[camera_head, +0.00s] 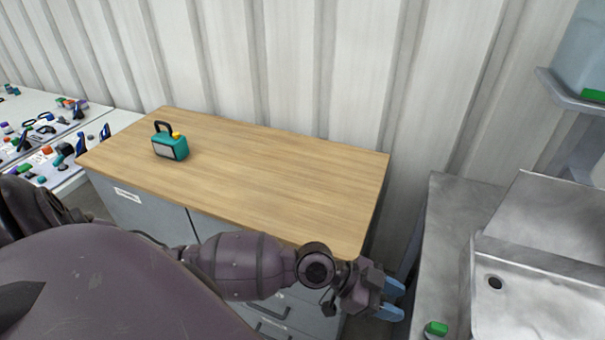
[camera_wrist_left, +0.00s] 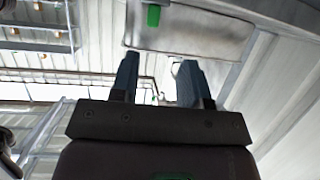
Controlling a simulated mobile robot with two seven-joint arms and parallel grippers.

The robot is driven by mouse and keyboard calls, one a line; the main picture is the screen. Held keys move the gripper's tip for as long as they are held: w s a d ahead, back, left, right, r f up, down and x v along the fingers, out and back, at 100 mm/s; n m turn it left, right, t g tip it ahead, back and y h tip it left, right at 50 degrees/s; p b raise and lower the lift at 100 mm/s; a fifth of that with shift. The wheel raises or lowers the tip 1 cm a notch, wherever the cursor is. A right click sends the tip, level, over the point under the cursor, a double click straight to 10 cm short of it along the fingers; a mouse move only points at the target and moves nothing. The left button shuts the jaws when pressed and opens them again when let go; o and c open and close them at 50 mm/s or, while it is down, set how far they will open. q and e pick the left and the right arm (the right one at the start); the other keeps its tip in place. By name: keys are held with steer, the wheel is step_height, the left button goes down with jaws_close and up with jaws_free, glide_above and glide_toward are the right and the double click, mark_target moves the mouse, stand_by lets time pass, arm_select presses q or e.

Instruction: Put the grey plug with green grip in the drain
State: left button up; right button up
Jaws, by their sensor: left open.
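The plug with green grip (camera_head: 435,328) sits on the metal counter beside the sink, at the bottom edge of the head view. Its green top shows best, and its lower part is hard to make out. The drain (camera_head: 495,282) is a dark round hole in the sink floor, uncovered. My left gripper (camera_head: 394,300) is left of the plug, apart from it, between the wooden-topped cabinet and the counter. Its blue fingers are open and empty, and they also show in the left wrist view (camera_wrist_left: 158,78). My right gripper is not in view.
The metal sink (camera_head: 545,262) has a raised rim and back panel. A tank on a bracket (camera_head: 575,92) stands at the upper right. A teal lamp-like box (camera_head: 170,147) sits on the wooden top (camera_head: 270,180), otherwise clear. White tables with small items are far left.

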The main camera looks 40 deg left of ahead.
arm_select(q)
steer(key=s+a+f+n+t+y, duration=0.1)
steer(key=a+f+n+t+y, duration=0.4)
steer(key=a+f+n, duration=0.1)
steer(key=shift+s+a+f+n+t, duration=0.3)
steer(key=shift+s+a+n, duration=0.1)
steer(key=shift+a+n, duration=0.25)
steer(key=shift+o, duration=0.5)
steer(key=s+a+f+n+y, duration=0.4)
steer(key=s+a+f+y, duration=0.2)
steer(key=a, duration=0.5)
steer(key=shift+s+n+y, duration=0.35)
steer(key=shift+s+y, duration=0.45)
steer(key=shift+s, duration=0.35)
